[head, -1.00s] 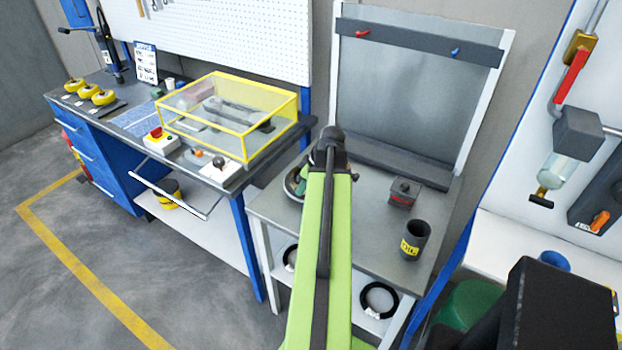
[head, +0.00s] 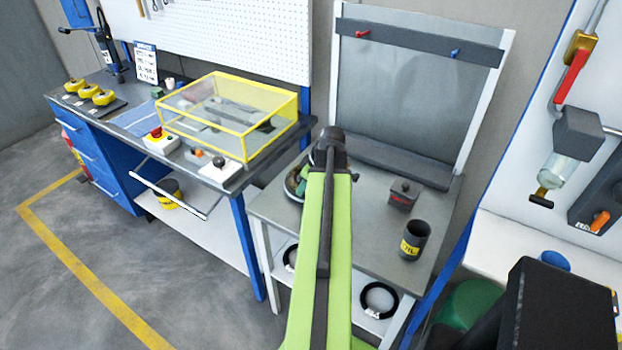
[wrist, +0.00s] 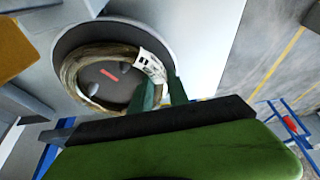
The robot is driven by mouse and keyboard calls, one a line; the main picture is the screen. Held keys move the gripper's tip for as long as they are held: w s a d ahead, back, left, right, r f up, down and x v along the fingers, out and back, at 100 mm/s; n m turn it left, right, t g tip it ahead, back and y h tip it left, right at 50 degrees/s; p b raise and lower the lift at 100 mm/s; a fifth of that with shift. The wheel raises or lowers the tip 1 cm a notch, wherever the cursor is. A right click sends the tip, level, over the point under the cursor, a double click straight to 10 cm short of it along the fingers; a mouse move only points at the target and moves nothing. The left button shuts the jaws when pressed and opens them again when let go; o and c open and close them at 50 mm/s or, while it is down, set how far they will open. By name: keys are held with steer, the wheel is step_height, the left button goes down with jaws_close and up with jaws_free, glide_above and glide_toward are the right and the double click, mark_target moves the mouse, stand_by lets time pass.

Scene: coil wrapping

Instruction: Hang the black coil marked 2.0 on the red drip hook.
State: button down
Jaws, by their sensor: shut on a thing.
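The red hook (head: 362,34) sticks out at the left end of the dark bar on the grey back panel. In the wrist view, a brownish coil (wrist: 72,75) with a white printed tag (wrist: 150,66) lies in a round grey dish (wrist: 62,42); the print is unreadable. My gripper (wrist: 162,88) has its green fingers shut on the coil's near edge beside the tag. In the head view, my arm hides most of the gripper and coil, over the table's left side. Black coils (head: 379,300) lie on the lower shelf; their marks are unreadable.
A blue hook (head: 455,53) sits right of the red one. A dark box (head: 404,196) and a black cup with a yellow label (head: 414,240) stand on the grey table (head: 375,245). A yellow-framed clear case (head: 230,115) stands on the left bench.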

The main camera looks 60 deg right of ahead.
step_height(320, 180, up, 10)
steer(key=p, duration=1)
